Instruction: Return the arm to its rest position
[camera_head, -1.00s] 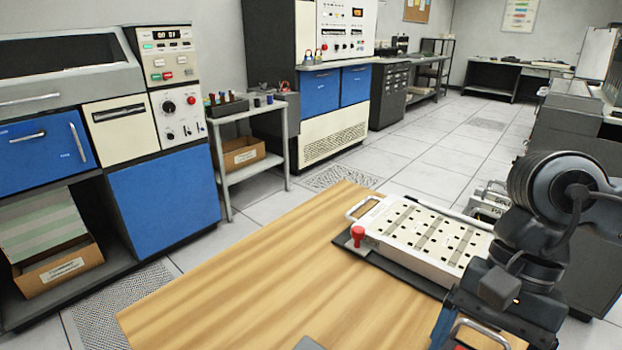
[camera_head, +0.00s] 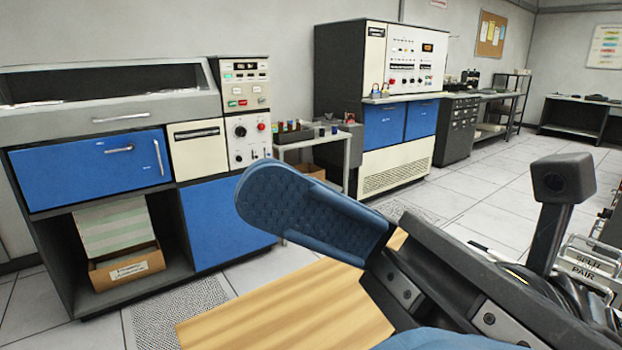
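My gripper (camera_head: 325,270) is close to the camera at the lower middle and right of the head view. One blue padded finger points up and left. Part of a second blue finger shows at the bottom edge, its tip cut off by the frame. The fingers stand apart, with bare wooden table visible between them and nothing held there. My dark gripper body and arm fill the lower right. The rest of the arm is out of frame.
The wooden table (camera_head: 285,312) lies below and behind my gripper; its visible part is bare. A blue and grey machine cabinet (camera_head: 225,215) stands at the left, with a cardboard box (camera_head: 127,265) on its low shelf. A metal side table (camera_head: 325,138) and open tiled floor lie beyond.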

